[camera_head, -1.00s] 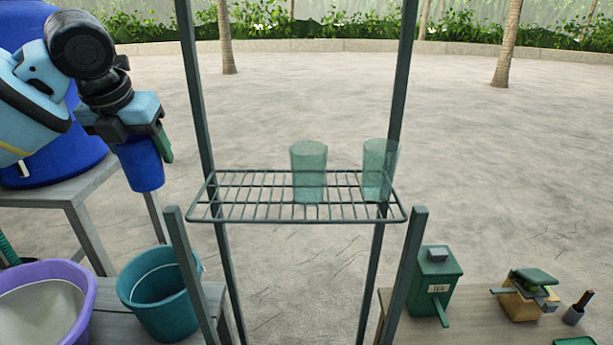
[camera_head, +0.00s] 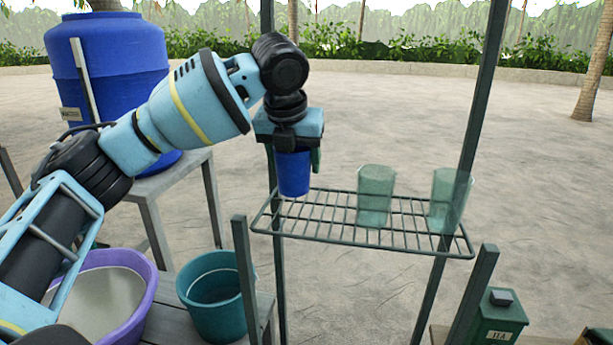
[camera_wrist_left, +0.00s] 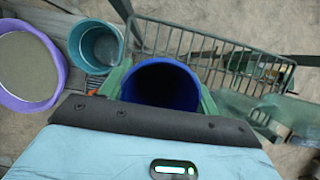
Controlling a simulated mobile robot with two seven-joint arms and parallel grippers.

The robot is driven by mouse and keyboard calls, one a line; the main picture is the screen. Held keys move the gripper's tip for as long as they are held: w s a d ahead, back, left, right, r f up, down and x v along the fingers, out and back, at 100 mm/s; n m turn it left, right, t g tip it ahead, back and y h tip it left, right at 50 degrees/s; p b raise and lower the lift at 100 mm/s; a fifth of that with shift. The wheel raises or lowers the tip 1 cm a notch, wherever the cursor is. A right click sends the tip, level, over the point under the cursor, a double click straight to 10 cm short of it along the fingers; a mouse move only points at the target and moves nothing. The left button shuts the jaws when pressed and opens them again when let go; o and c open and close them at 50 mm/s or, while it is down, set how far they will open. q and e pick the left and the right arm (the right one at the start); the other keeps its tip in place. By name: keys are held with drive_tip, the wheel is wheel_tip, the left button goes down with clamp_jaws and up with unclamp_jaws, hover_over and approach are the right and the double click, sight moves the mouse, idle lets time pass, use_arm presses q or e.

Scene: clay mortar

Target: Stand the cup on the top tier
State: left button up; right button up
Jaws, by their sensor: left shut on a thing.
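A blue cup (camera_head: 293,174) is held upright in my left gripper (camera_head: 294,160), which is shut on it. The cup is at the left end of the wire top tier (camera_head: 300,232) of a dark green rack. In the head view its base overlaps the tier's left part; I cannot tell whether it touches the wires. In the left wrist view the cup's open mouth (camera_wrist_left: 161,82) sits between the fingers, with the wire tier (camera_wrist_left: 220,58) beyond it. Two translucent green cups, one in the middle (camera_head: 376,195) and one at the right (camera_head: 449,200), stand on the tier. My right gripper is out of view.
Rack posts (camera_head: 478,115) rise around the tier. A teal bucket (camera_head: 216,300) and a purple basin (camera_head: 130,325) stand low at the left. A big blue barrel (camera_head: 108,80) stands behind on a table. A green box (camera_head: 500,318) is at the lower right.

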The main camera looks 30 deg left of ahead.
sight(300, 153)
use_arm(q)
drive_tip(key=shift+w+d+f, duration=0.1)
drive_tip(key=shift+w+d, duration=0.6)
drive_tip(key=shift+d, duration=0.2)
drive_tip(key=shift+s+f, duration=0.1)
drive_tip(key=shift+f, duration=1.65)
drive_tip(key=shift+f, duration=0.15)
drive_tip(key=o, duration=1)
drive_tip(key=v, duration=1.2)
